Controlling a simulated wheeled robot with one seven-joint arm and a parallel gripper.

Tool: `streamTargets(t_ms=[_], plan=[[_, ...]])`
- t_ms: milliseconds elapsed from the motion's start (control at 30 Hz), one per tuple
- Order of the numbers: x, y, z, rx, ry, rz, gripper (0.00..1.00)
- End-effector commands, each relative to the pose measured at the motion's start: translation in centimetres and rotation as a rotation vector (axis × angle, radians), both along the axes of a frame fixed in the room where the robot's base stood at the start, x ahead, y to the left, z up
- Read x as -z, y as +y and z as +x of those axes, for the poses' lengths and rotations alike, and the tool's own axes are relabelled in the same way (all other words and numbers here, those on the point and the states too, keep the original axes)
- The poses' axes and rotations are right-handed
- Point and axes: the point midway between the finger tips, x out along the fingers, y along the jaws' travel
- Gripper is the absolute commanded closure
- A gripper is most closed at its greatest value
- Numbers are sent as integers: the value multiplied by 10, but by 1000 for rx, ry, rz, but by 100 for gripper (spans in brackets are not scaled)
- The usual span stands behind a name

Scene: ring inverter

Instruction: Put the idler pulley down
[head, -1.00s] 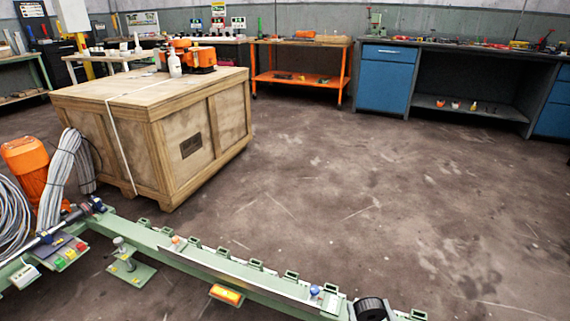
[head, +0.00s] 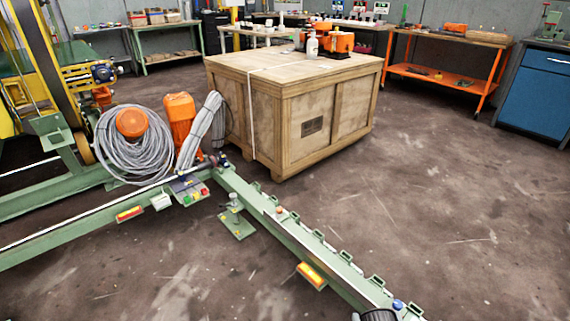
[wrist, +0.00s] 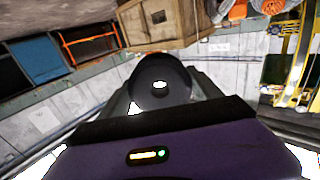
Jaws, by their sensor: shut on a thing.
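The idler pulley is a dark round wheel with a small light hole at its centre; it shows in the wrist view (wrist: 148,98) and as a black ribbed edge at the bottom of the head view (head: 379,315). My gripper (wrist: 160,84) is shut on the pulley and holds it in front of the wrist. The fingers show only partly behind and beside the wheel, so the exact contact is hidden. In the head view my gripper itself is not clearly seen.
A large wooden crate (head: 290,117) stands ahead, with a white bottle (head: 312,45) and orange items (head: 340,42) on top. Green machine rails (head: 290,238) cross the near floor. A cable coil (head: 120,160) lies left. An orange cart (head: 440,72) stands behind; the floor at right is clear.

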Motion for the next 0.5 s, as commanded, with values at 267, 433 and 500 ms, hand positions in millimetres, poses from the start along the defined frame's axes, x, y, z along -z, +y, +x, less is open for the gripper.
streamTargets(t_ms=[267,433,500], plan=[[-50,-1,-2,3,-5,0,75],[-73,-2,-4,5,-5,0,75],[-83,-2,-4,5,-5,-1,75]])
